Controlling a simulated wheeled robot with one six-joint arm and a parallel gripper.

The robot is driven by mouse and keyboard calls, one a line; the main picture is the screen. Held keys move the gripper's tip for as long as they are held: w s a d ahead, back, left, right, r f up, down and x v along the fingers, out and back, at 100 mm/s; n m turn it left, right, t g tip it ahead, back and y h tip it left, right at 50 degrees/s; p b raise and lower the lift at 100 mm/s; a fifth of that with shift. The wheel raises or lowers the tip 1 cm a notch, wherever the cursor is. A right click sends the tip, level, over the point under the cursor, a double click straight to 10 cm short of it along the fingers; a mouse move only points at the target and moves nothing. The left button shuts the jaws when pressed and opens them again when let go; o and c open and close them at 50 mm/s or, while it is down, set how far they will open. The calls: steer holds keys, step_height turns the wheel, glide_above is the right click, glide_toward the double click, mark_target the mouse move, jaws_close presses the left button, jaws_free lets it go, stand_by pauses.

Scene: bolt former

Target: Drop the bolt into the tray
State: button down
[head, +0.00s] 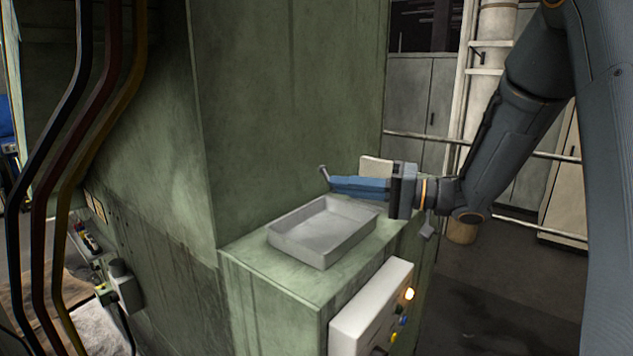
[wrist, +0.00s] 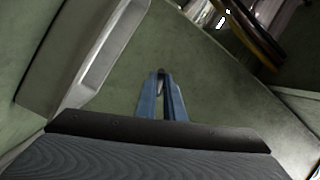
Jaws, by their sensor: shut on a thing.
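The tray (head: 318,250) is a shallow grey metal box on the green machine ledge in the head view. Part of it also shows at the upper left of the wrist view (wrist: 95,60). My gripper (head: 333,184) has blue fingers, shut on a small grey metal bolt (head: 324,174) at their tips. The fingers appear above and behind the tray's far rim, near the green wall. In the wrist view, the bolt (wrist: 161,76) shows between the fingertips, and the tray lies to their left with a gap. Most of the bolt is hidden by the fingers.
The tall green machine housing (head: 295,110) rises behind the ledge. A pale control box (head: 372,305) with lit buttons is on the ledge's front side. Dark, red and yellow hoses (head: 85,130) hang at the left. A rail (head: 540,225) runs behind my arm at the right.

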steer(key=shift+f+b, duration=1.75)
steer(key=c, duration=1.8)
jaws_free()
steer(key=b+v, duration=0.2)
steer(key=v, duration=0.5)
steer(key=shift+s+d+r, duration=0.1)
steer(key=shift+s+d, duration=0.05)
steer(key=shift+d, duration=0.2)
steer(key=shift+r, duration=0.1)
